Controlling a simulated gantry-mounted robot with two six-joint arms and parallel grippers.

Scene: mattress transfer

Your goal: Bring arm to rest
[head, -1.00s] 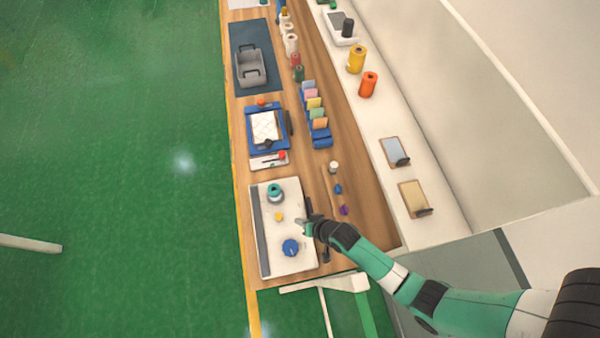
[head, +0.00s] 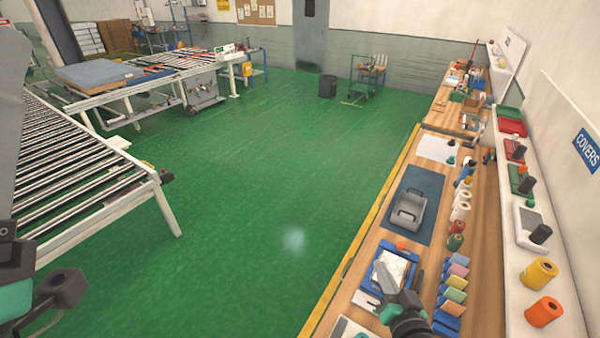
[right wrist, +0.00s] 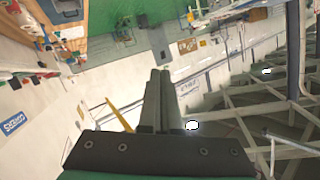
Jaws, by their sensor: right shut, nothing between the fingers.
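My right gripper (head: 382,262) shows at the lower right of the head view, in front of the wooden bench. Its two grey fingers are together and empty. In the right wrist view the same gripper (right wrist: 160,72) has its fingers side by side with nothing between them, against a tilted background of wall and roof beams. It appears raised clear of the bench items. Dark and green parts of my left arm show at the lower left edge of the head view. Its fingertips cannot be made out.
The wooden bench (head: 480,225) runs along the right. A roller conveyor (head: 75,170) is at left. Green floor between is clear.

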